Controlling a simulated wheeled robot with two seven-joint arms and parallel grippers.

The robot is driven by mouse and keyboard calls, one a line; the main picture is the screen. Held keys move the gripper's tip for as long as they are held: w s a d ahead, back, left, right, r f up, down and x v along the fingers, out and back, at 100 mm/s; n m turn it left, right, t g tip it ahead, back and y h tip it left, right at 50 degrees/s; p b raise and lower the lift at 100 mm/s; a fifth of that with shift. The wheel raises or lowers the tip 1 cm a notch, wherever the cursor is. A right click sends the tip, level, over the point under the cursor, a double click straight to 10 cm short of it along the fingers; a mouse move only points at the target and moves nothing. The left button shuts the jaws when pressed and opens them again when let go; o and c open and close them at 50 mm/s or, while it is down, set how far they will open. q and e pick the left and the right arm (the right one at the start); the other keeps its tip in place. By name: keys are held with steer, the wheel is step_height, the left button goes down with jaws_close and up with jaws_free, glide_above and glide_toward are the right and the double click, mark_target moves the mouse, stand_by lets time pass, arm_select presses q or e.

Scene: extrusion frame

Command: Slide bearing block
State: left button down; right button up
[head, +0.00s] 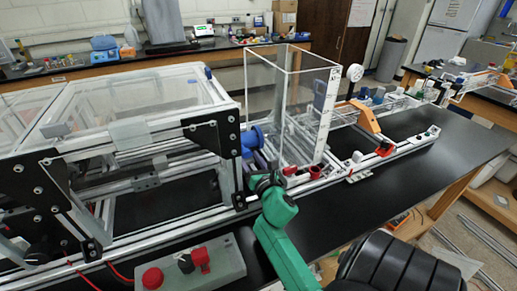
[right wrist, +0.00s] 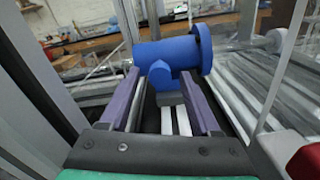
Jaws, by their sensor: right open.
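The blue bearing block (head: 252,138), with a round barrel and flange, sits at the right end of the extrusion frame (head: 150,125), beside a black plate. In the right wrist view the blue block (right wrist: 170,54) lies straight ahead, with a smaller blue lug under its barrel. My right gripper (head: 268,181) is at the frame's end, just in front of the block. Its two purple fingers (right wrist: 160,76) are apart, with the lug between or just beyond their tips; contact cannot be told. My left gripper is not in view.
A grey control box (head: 190,267) with red buttons is in front of the frame. Rails and orange brackets (head: 366,118) run to the right. The black tabletop (head: 455,140) is clear at far right.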

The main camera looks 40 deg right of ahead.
steer(key=b+v, duration=0.1)
steer(key=v, duration=0.4)
steer(key=b+v, duration=0.2)
steer(key=v, duration=0.4)
steer(key=shift+s+a+f, duration=0.15)
steer(key=shift+s+f, duration=0.05)
steer(key=shift+s, duration=0.05)
steer(key=shift+s+a+r, duration=0.1)
steer(key=shift+s+r, duration=0.1)
steer(key=shift+s, duration=0.1)
steer(key=shift+w+f, duration=0.1)
steer(key=shift+w, duration=0.05)
